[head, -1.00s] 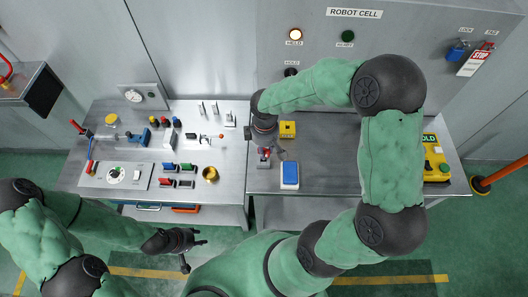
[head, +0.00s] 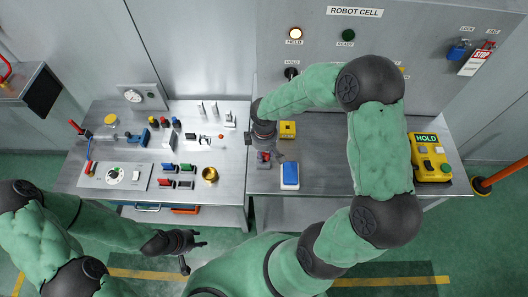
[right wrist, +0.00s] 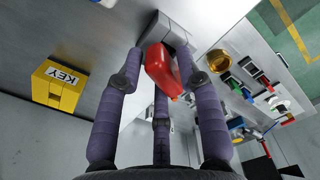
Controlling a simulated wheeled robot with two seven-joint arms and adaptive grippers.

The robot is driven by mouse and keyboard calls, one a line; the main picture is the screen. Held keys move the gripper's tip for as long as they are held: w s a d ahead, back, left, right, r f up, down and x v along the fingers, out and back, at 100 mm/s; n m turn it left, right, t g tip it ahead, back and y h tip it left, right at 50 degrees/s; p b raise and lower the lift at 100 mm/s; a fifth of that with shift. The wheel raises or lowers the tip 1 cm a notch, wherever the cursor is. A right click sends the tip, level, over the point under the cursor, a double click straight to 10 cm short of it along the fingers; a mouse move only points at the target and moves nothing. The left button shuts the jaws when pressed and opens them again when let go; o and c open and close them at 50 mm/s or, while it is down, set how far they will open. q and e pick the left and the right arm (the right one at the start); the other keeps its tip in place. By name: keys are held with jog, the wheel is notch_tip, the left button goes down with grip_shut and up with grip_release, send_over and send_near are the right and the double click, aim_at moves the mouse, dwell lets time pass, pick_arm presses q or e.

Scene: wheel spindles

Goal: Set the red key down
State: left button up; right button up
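The red key (right wrist: 162,68) sits between the purple fingers of my right gripper (right wrist: 160,65) in the right wrist view. The fingers close in around its sides, and a grey block-like piece (right wrist: 177,30) shows just beyond it. In the head view my right gripper (head: 263,146) points down at the left part of the dark bench, with a little red and grey showing under it. Whether the key touches the bench is hard to tell. My left gripper (head: 197,243) is low in front of the light bench, away from the key; its fingers look apart and empty.
A yellow KEY box (right wrist: 57,87) and a blue-and-white pad (head: 289,175) stand near the right gripper. The yellow HOLD box (head: 430,157) is at the right. The light bench (head: 228,135) holds several coloured pieces and a brass cup (head: 210,174). Dark bench (head: 325,150) is clear in its middle.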

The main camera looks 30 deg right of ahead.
dwell(0.3)
jog(key=shift+r, duration=0.2)
notch_tip(320, 180, up, 12)
jog(key=p, duration=0.1)
jog(key=shift+p, duration=0.4)
